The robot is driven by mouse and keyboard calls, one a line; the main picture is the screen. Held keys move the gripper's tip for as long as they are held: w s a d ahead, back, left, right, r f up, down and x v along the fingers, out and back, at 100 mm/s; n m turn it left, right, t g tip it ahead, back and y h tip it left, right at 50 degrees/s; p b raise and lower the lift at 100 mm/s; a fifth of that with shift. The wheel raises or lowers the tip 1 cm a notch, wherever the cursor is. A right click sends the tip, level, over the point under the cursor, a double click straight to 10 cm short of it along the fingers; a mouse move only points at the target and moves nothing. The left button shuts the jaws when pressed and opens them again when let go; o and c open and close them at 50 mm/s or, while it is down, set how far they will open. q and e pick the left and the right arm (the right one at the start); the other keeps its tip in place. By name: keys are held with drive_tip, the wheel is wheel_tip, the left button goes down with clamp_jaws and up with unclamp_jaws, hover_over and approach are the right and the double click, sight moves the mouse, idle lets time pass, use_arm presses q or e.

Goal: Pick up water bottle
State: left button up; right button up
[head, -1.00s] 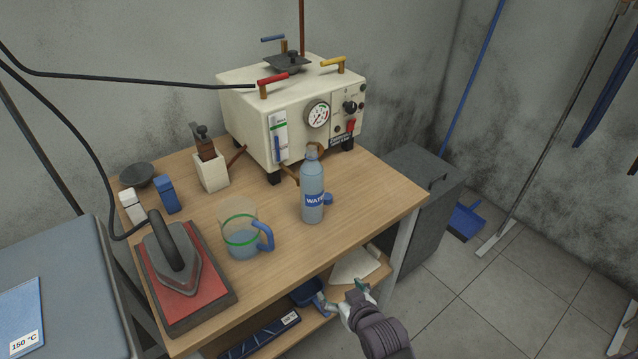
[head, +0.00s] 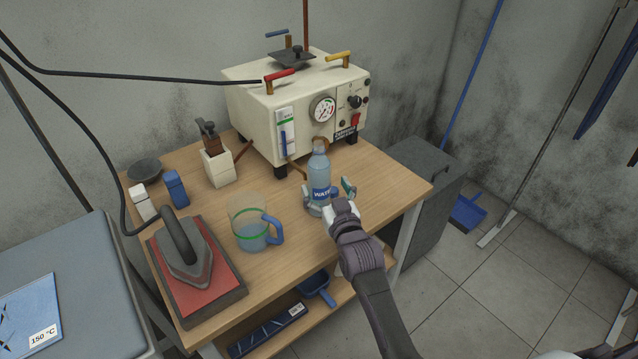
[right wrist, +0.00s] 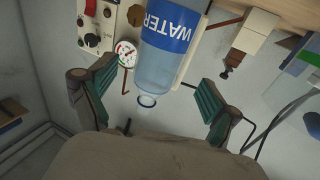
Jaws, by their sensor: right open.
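The water bottle (head: 319,172) is clear blue with a blue label and stands upright on the wooden table (head: 350,163). My right gripper (head: 331,199) is at the bottle's lower part, its fingers spread to either side. In the right wrist view the bottle (right wrist: 168,45) appears upside down between the two green-padded fingers of the open gripper (right wrist: 160,102), with a gap on each side. The bottle's lower front is partly hidden by my gripper in the head view.
A measuring jug (head: 251,230) with a blue handle stands left of the bottle. An iron (head: 186,257) rests on a red pad at the left. A cream machine with a gauge (head: 262,125) stands behind the bottle. A grey bin (head: 421,225) is right of the table.

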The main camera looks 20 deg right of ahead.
sight(323, 181)
drive_tip(key=shift+w+r, duration=0.1)
drive_tip(key=shift+w, duration=0.5)
drive_tip(key=w+p, duration=0.1)
drive_tip(key=w, duration=0.3)
drive_tip(key=shift+w+f, duration=0.2)
drive_tip(key=c, duration=1.6)
drive_tip(key=shift+r, duration=0.15)
drive_tip(key=shift+c, duration=0.4)
drive_tip(key=shift+r, duration=0.15)
